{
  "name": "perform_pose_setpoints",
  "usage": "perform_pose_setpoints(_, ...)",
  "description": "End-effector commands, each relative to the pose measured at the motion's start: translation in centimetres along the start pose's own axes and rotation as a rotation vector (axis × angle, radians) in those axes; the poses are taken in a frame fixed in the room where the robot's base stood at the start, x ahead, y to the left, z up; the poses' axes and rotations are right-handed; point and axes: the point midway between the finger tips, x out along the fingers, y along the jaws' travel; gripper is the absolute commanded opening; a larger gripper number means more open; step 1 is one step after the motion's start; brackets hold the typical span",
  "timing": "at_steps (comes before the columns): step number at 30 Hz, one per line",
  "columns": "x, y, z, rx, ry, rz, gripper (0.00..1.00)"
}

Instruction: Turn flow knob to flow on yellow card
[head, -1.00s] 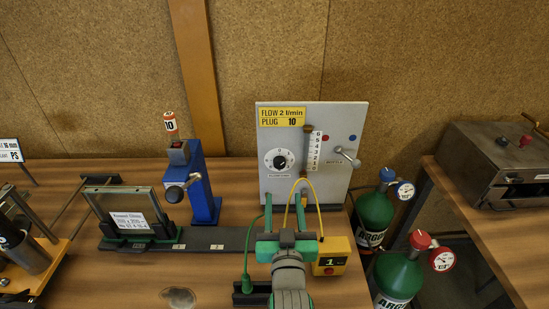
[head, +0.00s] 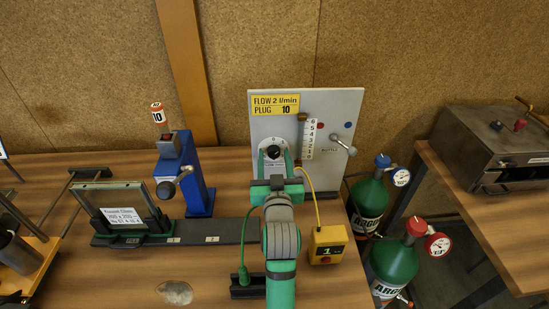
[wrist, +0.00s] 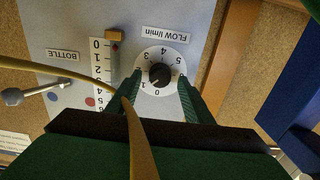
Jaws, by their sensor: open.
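The flow knob (head: 273,152) is a black knob on a white numbered dial, on the grey panel (head: 345,105). In the wrist view the knob (wrist: 160,75) appears upside down under a "FLOW l/min" label. Its pointer setting is too small to read surely. My gripper (head: 276,160) is open at the dial, one green finger on each side of the knob. The wrist view shows the fingers (wrist: 160,82) flanking the knob with gaps. The yellow card (head: 275,105), at the panel's top left, reads "FLOW 2 l/min" and "PLUG 10".
A scale tube (head: 308,138) and a bottle lever (head: 343,144) are right of the knob. A yellow cable (wrist: 140,130) crosses the wrist view near the left finger. A yellow box (head: 328,244), a blue stand (head: 196,175) and green bottles (head: 369,200) stand around.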

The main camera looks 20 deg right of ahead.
Motion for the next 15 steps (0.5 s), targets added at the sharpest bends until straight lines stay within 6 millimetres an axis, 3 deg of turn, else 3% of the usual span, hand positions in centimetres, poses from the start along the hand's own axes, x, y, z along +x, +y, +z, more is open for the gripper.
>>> perform_pose_setpoints(11,0.52,0.12,-0.01,0.0,0.0,0.002,0.47)
perform_pose_setpoints(15,0.51,0.11,-0.01,0.0,0.0,0.001,0.13)
